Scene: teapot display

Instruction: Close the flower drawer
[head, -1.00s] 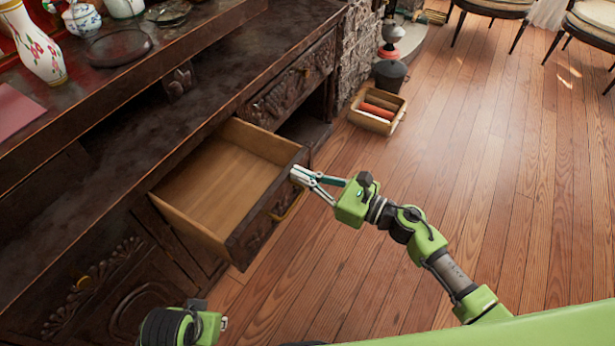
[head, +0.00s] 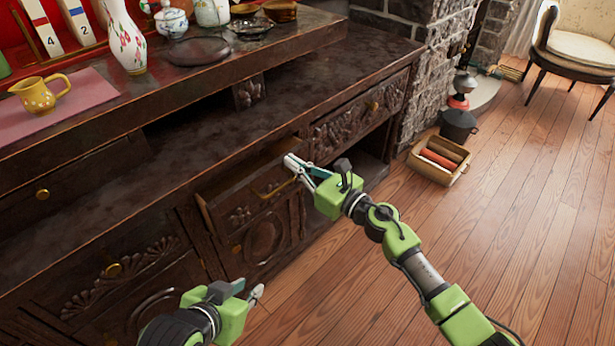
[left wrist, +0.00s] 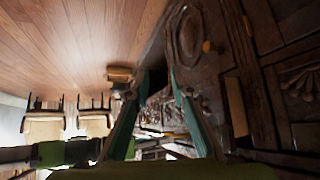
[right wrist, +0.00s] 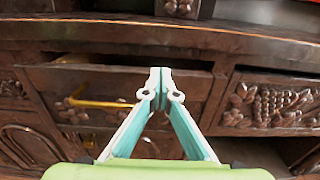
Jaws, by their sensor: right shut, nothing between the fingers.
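The flower drawer (head: 240,214) is a dark carved drawer with a brass handle (head: 274,188), in the cabinet's middle in the head view. It stands slightly out, with a strip of its pale side wall (head: 203,213) showing. In the right wrist view, its front (right wrist: 100,84) and handle (right wrist: 95,103) lie just beyond the fingers. My right gripper (head: 289,161) is shut and empty, with its tips at the upper right part of the drawer front; contact is unclear. My left gripper (head: 250,288) is open and empty, low in front of the cabinet and apart from the drawer.
A second carved drawer (head: 360,118) sits to the right, flush in the cabinet (head: 300,105). A vase (head: 126,40), a yellow cup (head: 42,94) and a dark plate (head: 198,50) stand on the upper shelf. A wooden box (head: 440,160) lies on the floor at right. The floor (head: 400,270) in front is clear.

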